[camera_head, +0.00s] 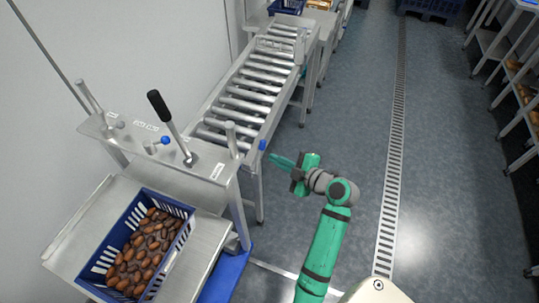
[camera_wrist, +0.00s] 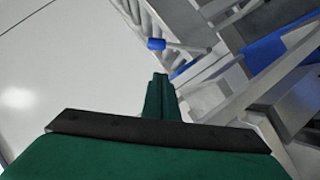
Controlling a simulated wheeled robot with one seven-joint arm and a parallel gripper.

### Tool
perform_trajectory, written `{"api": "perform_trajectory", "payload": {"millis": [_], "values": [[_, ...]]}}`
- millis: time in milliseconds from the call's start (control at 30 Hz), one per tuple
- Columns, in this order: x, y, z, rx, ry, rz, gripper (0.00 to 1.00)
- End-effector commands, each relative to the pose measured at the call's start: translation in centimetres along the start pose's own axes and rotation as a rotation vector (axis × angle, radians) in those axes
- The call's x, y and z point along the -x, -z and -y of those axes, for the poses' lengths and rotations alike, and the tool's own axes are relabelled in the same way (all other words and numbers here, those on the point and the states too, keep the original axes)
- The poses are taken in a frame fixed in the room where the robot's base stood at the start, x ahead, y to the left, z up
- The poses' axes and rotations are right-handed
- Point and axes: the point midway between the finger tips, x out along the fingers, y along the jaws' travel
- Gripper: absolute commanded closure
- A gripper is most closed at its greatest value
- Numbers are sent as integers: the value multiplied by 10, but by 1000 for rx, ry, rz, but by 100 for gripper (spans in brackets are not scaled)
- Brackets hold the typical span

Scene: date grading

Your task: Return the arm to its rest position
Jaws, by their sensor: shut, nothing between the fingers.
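My arm is green with grey joints and reaches up from the bottom of the head view. My gripper (camera_head: 272,158) is shut and empty, with its fingers pointing left toward the grading station. It hangs in the air over the gap between the station and the floor drain, close to a blue knob (camera_head: 262,145). In the wrist view my gripper's closed fingers (camera_wrist: 159,84) point up the picture, and the blue knob (camera_wrist: 155,44) shows just beyond the tips. I cannot tell the exact distance between them.
A blue crate of dates (camera_head: 119,274) sits on the metal table (camera_head: 72,236) at left. A lever with a black handle (camera_head: 160,107) rises from the station. A roller conveyor (camera_head: 245,93) runs back. The grey floor (camera_head: 350,100) is clear; shelves (camera_head: 495,45) stand at right.

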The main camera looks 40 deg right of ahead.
Motion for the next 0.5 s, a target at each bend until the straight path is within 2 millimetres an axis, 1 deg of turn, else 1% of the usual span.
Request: {"api": "perform_trajectory", "payload": {"millis": [33,200,333,500], "values": [[10,-1,0,-1,-3,3,100],[36,0,1,0,-1,1,100],[48,0,1,-1,0,-1,100],[53,0,1,0,1,-1,100]]}}
